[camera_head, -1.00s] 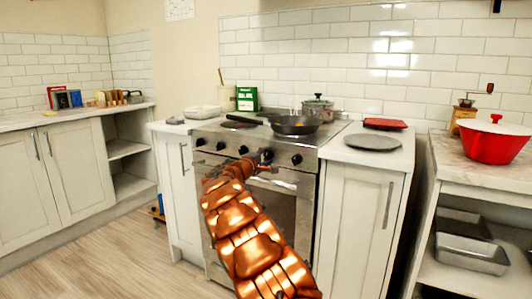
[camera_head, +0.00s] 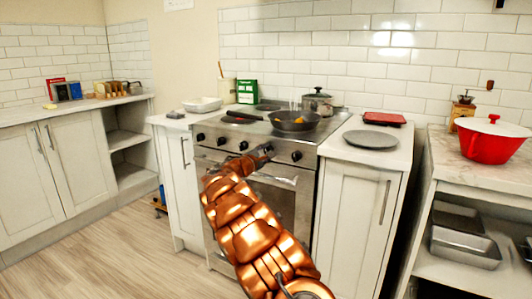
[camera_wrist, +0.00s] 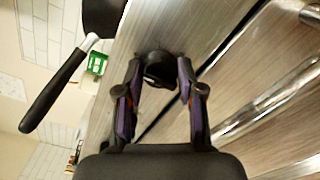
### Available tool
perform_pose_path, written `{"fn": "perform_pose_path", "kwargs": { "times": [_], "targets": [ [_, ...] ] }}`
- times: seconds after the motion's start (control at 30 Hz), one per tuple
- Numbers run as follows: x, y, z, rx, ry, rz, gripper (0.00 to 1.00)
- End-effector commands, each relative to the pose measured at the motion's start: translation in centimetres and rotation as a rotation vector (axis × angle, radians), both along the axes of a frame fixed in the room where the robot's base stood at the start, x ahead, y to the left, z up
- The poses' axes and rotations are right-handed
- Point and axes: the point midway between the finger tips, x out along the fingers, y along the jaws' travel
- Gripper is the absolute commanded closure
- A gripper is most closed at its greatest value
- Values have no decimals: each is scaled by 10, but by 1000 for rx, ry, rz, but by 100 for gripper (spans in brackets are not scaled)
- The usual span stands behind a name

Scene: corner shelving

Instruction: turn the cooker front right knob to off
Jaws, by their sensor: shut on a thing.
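The cooker (camera_head: 262,196) stands between white cabinets, with a row of several black knobs along its steel front panel. My gripper (camera_head: 267,150) is at this panel, over the knob just left of the rightmost knob (camera_head: 297,156). In the wrist view my gripper (camera_wrist: 159,68) has one finger on each side of a round black knob (camera_wrist: 159,66) and is shut on it. The fingers hide the knob's sides, and its pointer mark cannot be made out. In the head view my arm hides part of the oven door.
A frying pan (camera_head: 294,121) and a lidded pot (camera_head: 317,102) stand on the hob; the pan's black handle (camera_wrist: 55,95) sticks out in the wrist view. The oven door handle (camera_wrist: 268,98) runs close to my gripper. A grey plate (camera_head: 371,139) lies on the right counter.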

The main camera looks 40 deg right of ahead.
Motion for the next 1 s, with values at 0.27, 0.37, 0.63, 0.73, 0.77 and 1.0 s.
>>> {"fn": "perform_pose_path", "kwargs": {
  "times": [0.27,0.37,0.63,0.73,0.77,1.0],
  "targets": [
    [0,0,-1,1,0,-1,97],
    [0,0,-1,1,0,-1,53],
    [0,0,0,0,-1,0,37],
    [0,0,0,0,-1,0,37],
    [0,0,0,0,-1,0,37],
    [-1,10,2,-1,-1,3,37]
  ]
}}
